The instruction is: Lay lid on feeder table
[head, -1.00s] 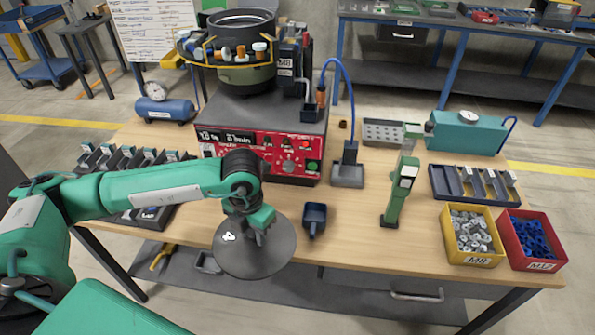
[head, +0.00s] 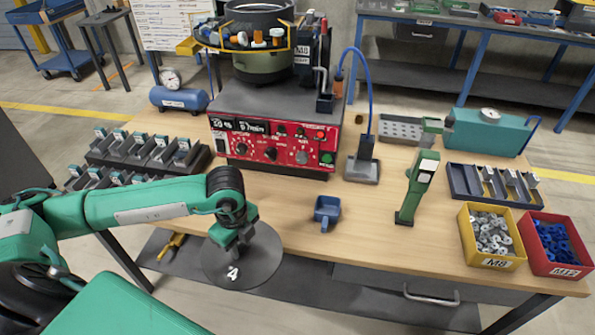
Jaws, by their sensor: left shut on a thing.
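The lid (head: 262,268) is a dark grey round disc with a white mark near its lower edge. My left gripper (head: 240,252) is shut on it near the top middle of the disc. The lid shows over the front edge of the wooden feeder table (head: 290,215) and partly hides that edge. I cannot tell whether it touches the table. The bowl feeder (head: 260,50) stands on its red control box (head: 270,142) at the back, with its bowl open on top. My right gripper is not in view.
A blue scoop (head: 327,212) and a green upright gauge (head: 417,188) stand right of the lid. Yellow (head: 492,238) and red (head: 555,245) parts bins are at the right. Rows of holders (head: 145,155) fill the left. Bare wood lies before the control box.

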